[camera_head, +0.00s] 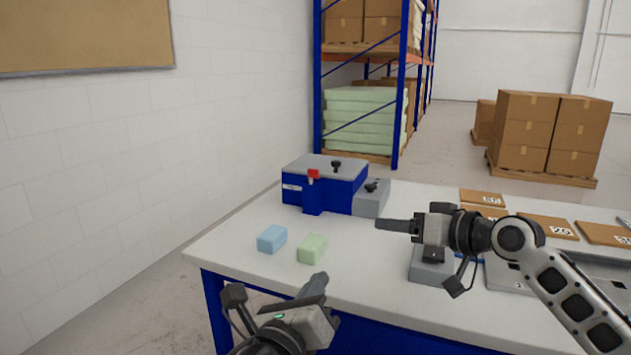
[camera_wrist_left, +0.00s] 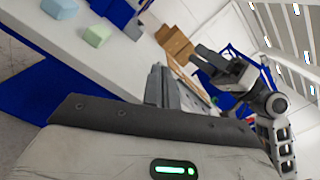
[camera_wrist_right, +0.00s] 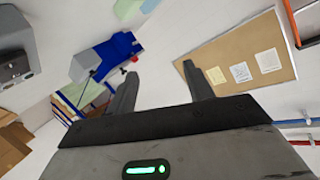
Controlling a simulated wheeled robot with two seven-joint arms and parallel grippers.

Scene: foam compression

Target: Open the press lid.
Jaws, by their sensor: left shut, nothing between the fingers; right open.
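The press (camera_head: 318,188) is a blue box with a grey lid (camera_head: 325,165) lying flat on top, so it looks closed. A black knob (camera_head: 336,166) stands on the lid and a red latch piece (camera_head: 313,174) is on the front. The press also shows in the right wrist view (camera_wrist_right: 118,48). My right gripper (camera_head: 382,225) is open and empty above the table, right of and nearer than the press. My left gripper (camera_head: 322,282) is shut and empty near the table's front edge, well apart from the press.
A blue foam block (camera_head: 271,239) and a green foam block (camera_head: 312,249) lie in front of the press. A grey block with a black knob (camera_head: 370,200) adjoins its right side. Brown boards (camera_head: 548,227) and a grey device (camera_head: 431,266) occupy the table's right.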

